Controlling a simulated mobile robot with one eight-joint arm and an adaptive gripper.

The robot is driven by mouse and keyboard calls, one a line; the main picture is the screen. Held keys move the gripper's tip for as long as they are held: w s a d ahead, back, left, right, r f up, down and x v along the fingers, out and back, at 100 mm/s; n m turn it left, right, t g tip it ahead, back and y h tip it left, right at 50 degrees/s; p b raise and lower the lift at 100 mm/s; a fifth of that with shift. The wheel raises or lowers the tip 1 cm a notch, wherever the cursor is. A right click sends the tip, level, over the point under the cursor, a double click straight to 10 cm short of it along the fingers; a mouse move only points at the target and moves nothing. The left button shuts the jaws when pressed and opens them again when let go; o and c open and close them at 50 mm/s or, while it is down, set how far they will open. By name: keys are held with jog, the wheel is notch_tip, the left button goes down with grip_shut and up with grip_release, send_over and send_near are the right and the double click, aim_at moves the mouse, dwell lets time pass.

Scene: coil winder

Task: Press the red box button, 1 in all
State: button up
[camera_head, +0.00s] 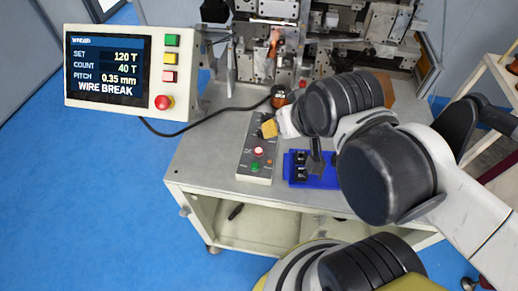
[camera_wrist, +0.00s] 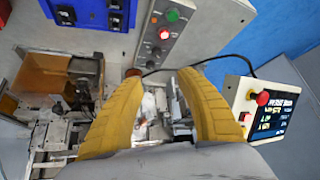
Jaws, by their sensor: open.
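The grey control box (camera_head: 246,158) lies on the bench top. Near its front end it has a red button (camera_head: 258,151), which looks lit, with a green button (camera_head: 256,167) in front of it. In the wrist view the red button (camera_wrist: 164,33) shows beyond my fingertips, with the green button (camera_wrist: 173,15) farther up. My gripper (camera_head: 269,128) is over the back part of the box, behind the red button and apart from it. In the wrist view its yellow fingers (camera_wrist: 160,78) are spread with nothing between them.
A screen panel (camera_head: 130,68) at left reads WIRE BREAK and has a red mushroom button (camera_head: 163,102). A blue tray (camera_head: 318,181) with black parts lies right of the box. The winder machine (camera_head: 290,50) stands behind. A black cable (camera_head: 200,124) crosses the bench's left side.

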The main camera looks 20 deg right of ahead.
grip_shut()
dwell(1.1)
